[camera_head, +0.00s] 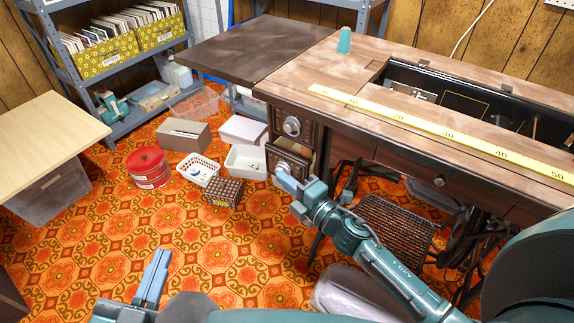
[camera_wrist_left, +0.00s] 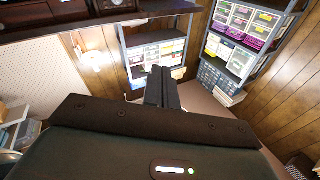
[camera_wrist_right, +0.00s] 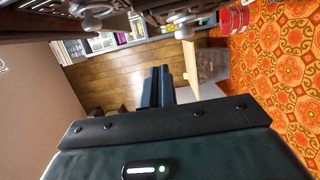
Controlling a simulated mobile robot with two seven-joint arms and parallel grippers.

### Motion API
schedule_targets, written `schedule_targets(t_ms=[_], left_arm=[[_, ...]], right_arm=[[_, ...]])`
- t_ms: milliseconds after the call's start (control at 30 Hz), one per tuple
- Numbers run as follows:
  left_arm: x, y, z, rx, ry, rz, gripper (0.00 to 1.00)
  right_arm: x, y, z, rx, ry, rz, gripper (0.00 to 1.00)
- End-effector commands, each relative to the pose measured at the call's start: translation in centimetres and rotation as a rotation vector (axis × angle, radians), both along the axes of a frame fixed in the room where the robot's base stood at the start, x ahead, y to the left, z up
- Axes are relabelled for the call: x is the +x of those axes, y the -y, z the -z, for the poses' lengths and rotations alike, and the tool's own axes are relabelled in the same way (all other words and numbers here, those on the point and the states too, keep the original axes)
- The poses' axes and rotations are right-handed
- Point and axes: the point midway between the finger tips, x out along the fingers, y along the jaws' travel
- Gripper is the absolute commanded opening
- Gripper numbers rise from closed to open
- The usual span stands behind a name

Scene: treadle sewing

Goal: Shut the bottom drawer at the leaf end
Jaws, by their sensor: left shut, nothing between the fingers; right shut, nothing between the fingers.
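The sewing table has two dark carved drawers at its leaf end, under the brown leaf (camera_head: 245,48). The bottom drawer (camera_head: 272,161) juts out past the top drawer (camera_head: 290,124), and pale wood shows behind its front. Its round knob is partly hidden by my right gripper (camera_head: 281,174). That gripper is shut and empty, with its fingertips at the lower part of the drawer front; I cannot tell whether they touch. In the right wrist view, two round knobs show at the top left, beyond the shut fingers (camera_wrist_right: 160,72). My left gripper (camera_head: 162,256) is shut and empty above the carpet.
White bins (camera_head: 245,160), a brown woven basket (camera_head: 223,193) and a red tin (camera_head: 149,167) stand on the floor left of the drawers. The treadle (camera_head: 397,228) is to the right. Carpet is clear in front.

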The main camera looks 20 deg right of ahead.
Motion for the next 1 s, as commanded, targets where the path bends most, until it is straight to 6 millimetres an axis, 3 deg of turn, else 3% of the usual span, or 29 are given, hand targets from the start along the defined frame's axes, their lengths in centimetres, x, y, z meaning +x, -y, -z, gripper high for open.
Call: schedule_targets(t_ms=[133,300,867,1000], left_arm=[[0.1,0.1,0.2,-0.011,0.0,0.002,0.0],[0.1,0.1,0.2,-0.026,0.002,0.006,0.0],[0.3,0.2,-0.1,-0.035,0.007,0.01,0.0],[0.3,0.2,0.2,-0.039,0.007,0.012,0.0]], right_arm=[[2.9,-1.3,0.0,0.001,0.003,0.0,0.0],[4.3,1.0,0.1,-0.003,0.001,0.0,0.0],[5.2,2.2,0.0,0.001,0.0,0.0,0.0],[6.5,3.9,0.1,-0.003,0.0,0.002,0.0]])
